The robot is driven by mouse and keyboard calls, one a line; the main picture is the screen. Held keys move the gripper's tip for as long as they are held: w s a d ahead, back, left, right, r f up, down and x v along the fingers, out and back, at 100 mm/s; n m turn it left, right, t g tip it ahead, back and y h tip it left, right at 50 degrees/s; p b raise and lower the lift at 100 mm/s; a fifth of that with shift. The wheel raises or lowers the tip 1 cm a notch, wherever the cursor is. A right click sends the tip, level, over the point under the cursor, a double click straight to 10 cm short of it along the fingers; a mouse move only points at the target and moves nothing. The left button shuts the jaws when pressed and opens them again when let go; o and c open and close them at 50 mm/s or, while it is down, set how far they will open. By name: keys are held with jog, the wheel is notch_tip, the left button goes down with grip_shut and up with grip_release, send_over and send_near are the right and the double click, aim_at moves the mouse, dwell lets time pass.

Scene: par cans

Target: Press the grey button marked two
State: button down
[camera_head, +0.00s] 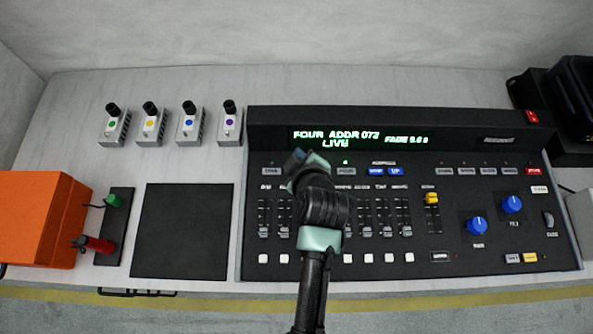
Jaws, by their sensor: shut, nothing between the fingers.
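A black control desk (460,245) fills the middle and right of the head view. Along its upper part runs a row of buttons. One grey button (271,171) shows left of my gripper and another grey button (346,171) shows right of it, with a small green light above it. The lettering on both is too small to read. My gripper (303,159) is shut and empty, over the row between these two. It hides whatever lies beneath it, so I cannot tell which button is marked two, or whether I touch one.
The desk's display (360,139) shows green text including FOUR and LIVE. Faders, a yellow slider (432,198) and blue knobs (477,226) stand up from the panel. Left are a black mat (183,232), an orange box (48,222) and several small fixtures (190,126).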

notch_tip(320, 180, down, 6)
jog(key=b, duration=0.4)
jog(key=shift+f, duration=0.1)
dwell(1.7)
jog(key=shift+f+b, duration=0.4)
jog(key=shift+f+b, duration=0.3)
jog(key=shift+f, duration=0.1)
dwell(0.5)
jog(key=shift+r+p, duration=0.75)
jog(key=shift+r, duration=0.05)
notch_tip(320, 180, up, 5)
jog(key=p, duration=0.4)
jog(key=shift+r, duration=0.1)
dwell(0.9)
